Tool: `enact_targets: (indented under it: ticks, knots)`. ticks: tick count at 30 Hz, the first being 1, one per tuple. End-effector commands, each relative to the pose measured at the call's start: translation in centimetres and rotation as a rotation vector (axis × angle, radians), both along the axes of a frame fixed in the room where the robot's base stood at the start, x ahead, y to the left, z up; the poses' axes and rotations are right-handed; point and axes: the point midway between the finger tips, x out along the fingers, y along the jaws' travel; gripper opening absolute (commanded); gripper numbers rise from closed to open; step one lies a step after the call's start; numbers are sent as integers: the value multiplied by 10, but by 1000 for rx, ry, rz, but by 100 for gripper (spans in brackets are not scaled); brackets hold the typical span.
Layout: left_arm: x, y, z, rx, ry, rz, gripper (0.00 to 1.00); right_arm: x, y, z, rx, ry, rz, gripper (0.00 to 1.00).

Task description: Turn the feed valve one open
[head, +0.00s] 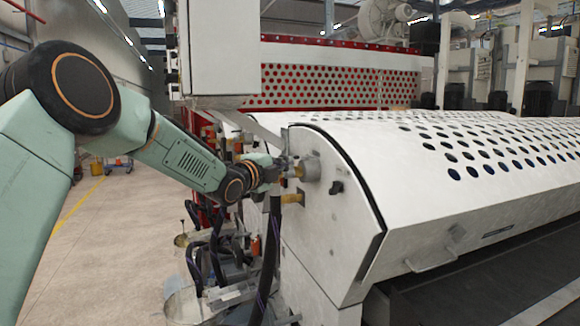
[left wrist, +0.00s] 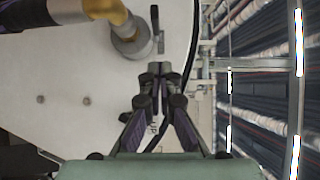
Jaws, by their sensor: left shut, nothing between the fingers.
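My left gripper (head: 286,168) reaches in from the left to the white end panel of the coater. In the left wrist view its fingertips (left wrist: 159,68) are together with nothing between them. In the left wrist view a black handle (left wrist: 155,22) stands beside a grey round fitting (left wrist: 132,40), just beyond the fingertips. A gap between fingertips and handle shows there. My right gripper is not in view.
A brass-coloured pipe (left wrist: 104,10) runs into the fitting. Brass fittings (head: 293,198) and dark hoses (head: 268,255) hang below my left gripper. The perforated white cover (head: 440,145) extends to the right. Open floor (head: 110,240) lies at the left.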

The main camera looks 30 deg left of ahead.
Motion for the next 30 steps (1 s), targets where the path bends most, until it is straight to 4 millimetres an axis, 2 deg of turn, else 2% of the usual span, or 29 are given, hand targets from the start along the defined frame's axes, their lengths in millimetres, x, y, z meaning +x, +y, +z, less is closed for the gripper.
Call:
enact_targets:
  ticks: [6,12,18,25,28,30]
  knots:
    - [-34,21,-2,-6,1,1,0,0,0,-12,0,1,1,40]
    - [-56,34,-2,-3,0,1,0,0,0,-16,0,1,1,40]
    - [-66,38,-2,1,2,-1,0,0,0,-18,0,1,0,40]
    - [-68,37,-2,-7,3,-2,0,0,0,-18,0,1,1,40]
    - [-68,36,-1,-76,7,-2,0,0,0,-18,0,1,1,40]
    - [-68,37,0,-192,14,5,0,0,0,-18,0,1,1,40]
